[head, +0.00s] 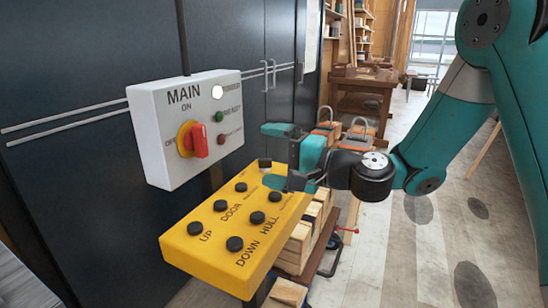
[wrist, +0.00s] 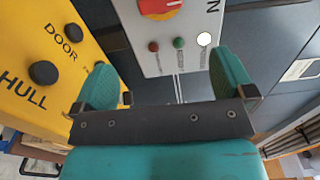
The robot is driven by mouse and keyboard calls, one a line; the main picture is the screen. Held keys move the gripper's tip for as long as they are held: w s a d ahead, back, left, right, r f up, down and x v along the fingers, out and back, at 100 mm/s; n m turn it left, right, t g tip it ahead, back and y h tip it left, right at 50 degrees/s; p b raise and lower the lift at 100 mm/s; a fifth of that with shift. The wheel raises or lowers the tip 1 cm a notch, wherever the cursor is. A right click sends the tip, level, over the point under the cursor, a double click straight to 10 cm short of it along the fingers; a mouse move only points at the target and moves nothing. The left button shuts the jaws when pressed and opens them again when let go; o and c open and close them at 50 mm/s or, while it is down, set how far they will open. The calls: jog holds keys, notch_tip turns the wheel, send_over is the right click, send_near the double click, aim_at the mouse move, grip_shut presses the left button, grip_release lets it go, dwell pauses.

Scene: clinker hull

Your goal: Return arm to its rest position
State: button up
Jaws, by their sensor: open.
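My gripper (head: 277,155) is open and empty, its two teal fingers apart. In the head view it hangs over the far right end of the yellow button panel (head: 215,262), right of the white MAIN box (head: 157,165). Whether a finger touches the panel I cannot tell. In the wrist view the gripper (wrist: 165,85) points toward the MAIN box (wrist: 150,62), with the yellow panel (wrist: 25,105) at left. The gripper hides part of the panel's far end.
The MAIN box has a red rotary handle (head: 200,141) and a bright white lamp (head: 217,91). Wooden blocks (head: 300,240) are stacked right of the panel. A dark wall (head: 80,90) stands behind. A wooden workbench (head: 365,85) is at the back. Open floor (head: 400,255) lies right.

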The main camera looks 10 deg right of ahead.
jog(key=s+a+f+n+g+h, duration=0.1)
jog(key=s+a+n+g+h, duration=0.3)
jog(key=s+n+g, duration=0.75)
jog(key=s+d+f+n+h, duration=0.1)
jog(key=s+d+h, duration=0.2)
jog(key=s, duration=0.4)
jog(key=s+d+f+n+h, duration=0.1)
jog(key=s+d+n+h, duration=0.1)
jog(key=s+d, duration=0.3)
jog(key=shift+s+f+h, duration=0.2)
jog(key=shift+s+h, duration=0.3)
jog(key=shift+s, duration=0.75)
jog(key=shift+t, duration=0.25)
